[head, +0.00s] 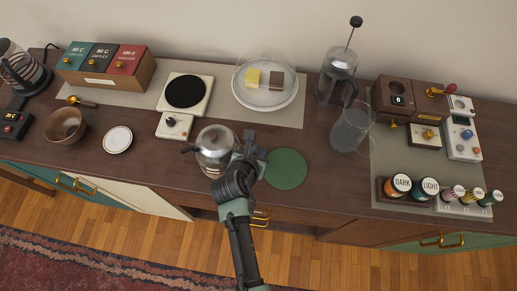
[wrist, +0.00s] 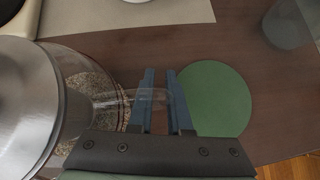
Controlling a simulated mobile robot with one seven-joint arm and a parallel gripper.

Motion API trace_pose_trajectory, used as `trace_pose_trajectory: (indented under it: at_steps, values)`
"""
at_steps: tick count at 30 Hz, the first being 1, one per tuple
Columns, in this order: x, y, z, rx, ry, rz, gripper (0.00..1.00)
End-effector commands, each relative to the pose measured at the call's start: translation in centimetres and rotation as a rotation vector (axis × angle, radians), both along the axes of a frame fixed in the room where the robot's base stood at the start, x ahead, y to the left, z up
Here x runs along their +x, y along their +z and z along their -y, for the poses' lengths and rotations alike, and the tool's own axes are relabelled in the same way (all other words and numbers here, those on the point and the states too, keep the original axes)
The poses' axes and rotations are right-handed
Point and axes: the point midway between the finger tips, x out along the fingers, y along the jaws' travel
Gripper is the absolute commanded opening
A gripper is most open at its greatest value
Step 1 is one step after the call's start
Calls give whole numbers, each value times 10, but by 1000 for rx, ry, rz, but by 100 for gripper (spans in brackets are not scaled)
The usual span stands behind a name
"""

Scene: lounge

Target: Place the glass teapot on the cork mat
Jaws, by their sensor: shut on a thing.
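The glass teapot (head: 214,143) has a metal lid and a spout pointing left. It is near the front middle of the counter; whether it touches the counter I cannot tell. My gripper (head: 246,152) is at its right side. In the wrist view, the teapot (wrist: 30,100) fills the left edge, and my gripper's blue fingers (wrist: 160,78) are shut on its clear handle (wrist: 118,97). A flat round green mat (head: 288,170) lies bare just right of my gripper, also in the wrist view (wrist: 213,95). No cork-coloured mat shows.
A hot plate (head: 186,92) stands behind the teapot, a small white dish (head: 117,139) to its left. A glass-domed plate (head: 265,85) is at the back. A clear jug (head: 350,128) and French press (head: 338,75) stand right of the green mat. The counter's front edge is close.

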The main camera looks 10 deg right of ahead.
Motion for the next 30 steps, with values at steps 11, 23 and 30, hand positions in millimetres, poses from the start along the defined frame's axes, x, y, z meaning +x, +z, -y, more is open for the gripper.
trace_pose_trajectory:
  at_steps: [11,23,30]
  values:
    - [0,-2,0,0,0,0,47]
    - [-8,11,-5,0,1,1,47]
    - [-36,42,-19,0,3,1,47]
